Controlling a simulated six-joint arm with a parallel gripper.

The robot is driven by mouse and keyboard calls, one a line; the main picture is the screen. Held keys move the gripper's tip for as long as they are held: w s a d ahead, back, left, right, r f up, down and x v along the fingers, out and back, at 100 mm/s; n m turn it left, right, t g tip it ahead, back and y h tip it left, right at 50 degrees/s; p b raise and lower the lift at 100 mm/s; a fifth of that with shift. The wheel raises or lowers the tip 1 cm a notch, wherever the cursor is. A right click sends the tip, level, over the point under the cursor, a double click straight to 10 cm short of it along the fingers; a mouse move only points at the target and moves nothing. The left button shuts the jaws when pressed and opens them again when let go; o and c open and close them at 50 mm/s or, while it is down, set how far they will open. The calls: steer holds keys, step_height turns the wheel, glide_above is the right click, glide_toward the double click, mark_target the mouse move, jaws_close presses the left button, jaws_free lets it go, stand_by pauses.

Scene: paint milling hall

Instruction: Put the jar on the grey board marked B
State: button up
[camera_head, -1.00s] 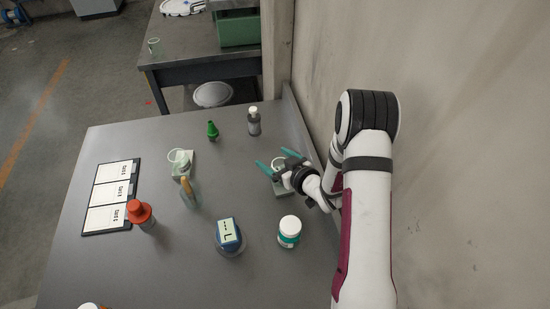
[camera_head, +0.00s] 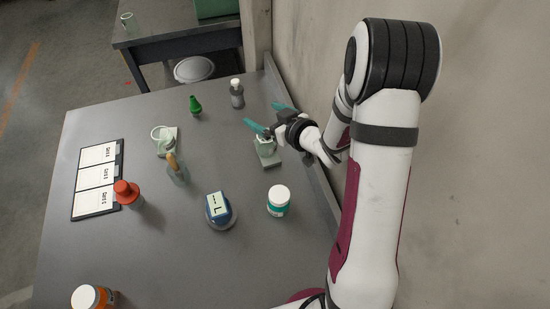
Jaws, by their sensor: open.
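A small pale, cup-like jar (camera_head: 265,145) stands on a small grey board (camera_head: 268,160) near the table's right edge. My gripper (camera_head: 260,114) is open, its two teal fingers spread and pointing left, just behind and above this jar in the picture. Nothing shows between the fingertips. My gripper hides part of the jar's top, and I cannot tell if they touch. A second grey board (camera_head: 175,130) lies farther left, with a clear glass vessel (camera_head: 160,146) on it. I cannot read a letter on either board.
A white jar with a teal label (camera_head: 278,201) and a blue device with a display (camera_head: 220,211) stand in front. A grey bottle (camera_head: 237,95) and green bottle (camera_head: 195,105) stand behind. A red-capped bottle (camera_head: 128,194) is beside the card panel (camera_head: 97,178). The wall is close on the right.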

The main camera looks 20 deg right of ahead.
steer(key=s+d+r+m+g+h, duration=0.2)
steer(key=s+r+m+g+h, duration=0.1)
steer(key=s, duration=0.3)
steer(key=s+d+r+m+g+h, duration=0.2)
steer(key=s+d+m+g+h, duration=0.1)
steer(key=s+h, duration=0.15)
steer(key=s+a+r+m+g+y, duration=0.1)
steer(key=s+a, duration=0.4)
steer(key=s, duration=0.7)
steer(key=s+a+r+m+g+y, duration=0.2)
steer(key=s+a+g, duration=0.3)
steer(key=s, duration=0.6)
steer(key=shift+s+a+m+g+y, duration=0.35)
steer(key=shift+m+y, duration=0.15)
steer(key=shift+y, duration=0.15)
